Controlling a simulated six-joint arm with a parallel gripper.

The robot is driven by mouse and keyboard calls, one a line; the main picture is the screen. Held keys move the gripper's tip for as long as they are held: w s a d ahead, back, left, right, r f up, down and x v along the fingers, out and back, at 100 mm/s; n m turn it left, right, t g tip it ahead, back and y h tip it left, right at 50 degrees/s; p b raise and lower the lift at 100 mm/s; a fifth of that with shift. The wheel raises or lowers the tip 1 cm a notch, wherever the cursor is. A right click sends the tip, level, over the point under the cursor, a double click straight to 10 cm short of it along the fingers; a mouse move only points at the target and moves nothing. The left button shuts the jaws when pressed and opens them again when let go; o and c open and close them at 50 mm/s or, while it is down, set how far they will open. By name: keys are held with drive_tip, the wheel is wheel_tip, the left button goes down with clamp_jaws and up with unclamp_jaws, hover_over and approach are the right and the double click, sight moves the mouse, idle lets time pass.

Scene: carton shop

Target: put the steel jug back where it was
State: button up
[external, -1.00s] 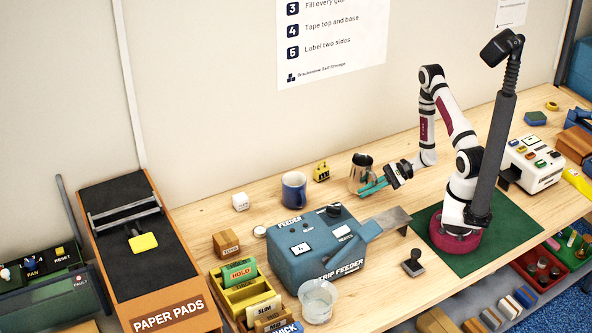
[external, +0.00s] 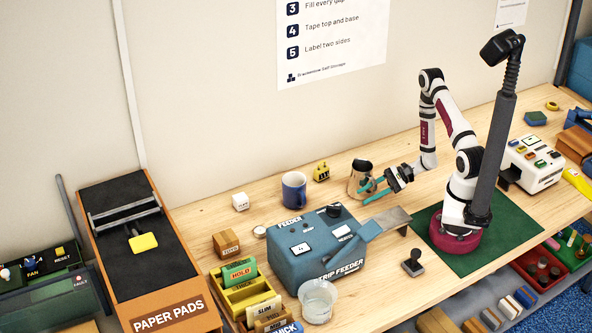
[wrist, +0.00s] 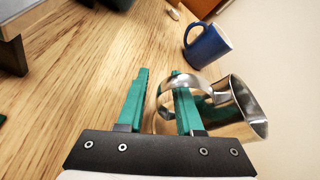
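The shiny steel jug (external: 357,181) stands on the wooden bench, right of the blue mug, close to the back wall. In the wrist view the jug (wrist: 240,106) is at the right with its looped handle towards my fingers. My gripper (external: 373,190) is beside the jug on its handle side. Its two teal fingers (wrist: 161,102) are spread apart. The right finger overlaps the handle loop in the wrist view; I cannot tell whether it touches it. The jug's base is partly hidden in the wrist view.
The blue mug (external: 294,190) and a yellow block-like item (external: 321,172) stand left of the jug. The blue strip feeder (external: 312,246) is in front, its metal chute (external: 390,219) below my gripper in the picture.

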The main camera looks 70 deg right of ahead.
drive_tip(key=v, duration=1.1)
drive_tip(key=shift+s+d, duration=0.15)
drive_tip(key=shift+s, duration=0.05)
drive_tip(key=a+r+n+g+y, duration=0.2)
drive_tip(key=a+r+n+g, duration=0.6)
drive_tip(key=a+r+g, duration=0.15)
drive_tip(key=s+a+r+n+g+h, duration=0.2)
drive_tip(key=s+a+r+n+h, duration=0.5)
drive_tip(key=s+n+h, duration=0.1)
drive_tip(key=shift+h, duration=0.3)
